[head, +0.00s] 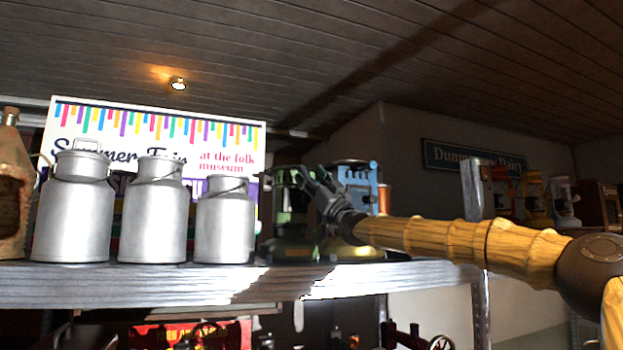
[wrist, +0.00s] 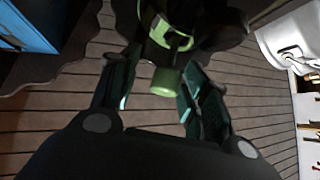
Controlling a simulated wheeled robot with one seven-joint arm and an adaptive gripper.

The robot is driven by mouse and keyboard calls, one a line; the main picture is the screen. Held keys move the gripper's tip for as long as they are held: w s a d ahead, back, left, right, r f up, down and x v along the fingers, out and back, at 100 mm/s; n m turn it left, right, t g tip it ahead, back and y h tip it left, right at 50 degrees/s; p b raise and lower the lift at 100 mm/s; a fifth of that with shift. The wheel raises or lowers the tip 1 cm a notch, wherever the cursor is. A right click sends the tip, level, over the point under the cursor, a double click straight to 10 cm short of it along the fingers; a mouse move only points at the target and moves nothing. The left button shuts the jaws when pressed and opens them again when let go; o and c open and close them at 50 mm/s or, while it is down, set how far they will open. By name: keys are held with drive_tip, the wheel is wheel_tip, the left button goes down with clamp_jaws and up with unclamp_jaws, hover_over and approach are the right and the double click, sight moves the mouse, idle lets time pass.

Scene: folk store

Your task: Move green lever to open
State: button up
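A dark green lantern-like object (head: 292,245) stands on the grey shelf in the head view, right of the metal milk cans. In the wrist view a light green cylindrical knob (wrist: 165,81), which looks like the end of the green lever, sits below a green curved part (wrist: 170,36). My gripper (head: 309,177) is in front of the upper right of the green object. In the wrist view my gripper's fingers (wrist: 158,82) are spread, with the knob between them. The knob is nearer the right finger; I cannot tell whether they touch. The lever's pivot is hidden in shadow.
Several milk cans (head: 152,215) stand left on the shelf (head: 150,287). A blue lantern-like object (head: 358,183) stands close on the right, partly behind my arm. A metal post (head: 472,190) rises farther right. A Summer Fair sign (head: 225,140) stands behind the cans.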

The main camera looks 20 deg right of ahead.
drive_tip(key=shift+a, duration=0.15)
drive_tip(key=shift+s+f, duration=0.15)
drive_tip(key=shift+f, duration=0.05)
drive_tip(key=v, duration=1.1)
drive_tip(key=shift+d+f, duration=0.25)
drive_tip(key=shift+d, duration=0.05)
drive_tip(key=shift+s, duration=0.1)
drive_tip(key=shift+a, duration=0.1)
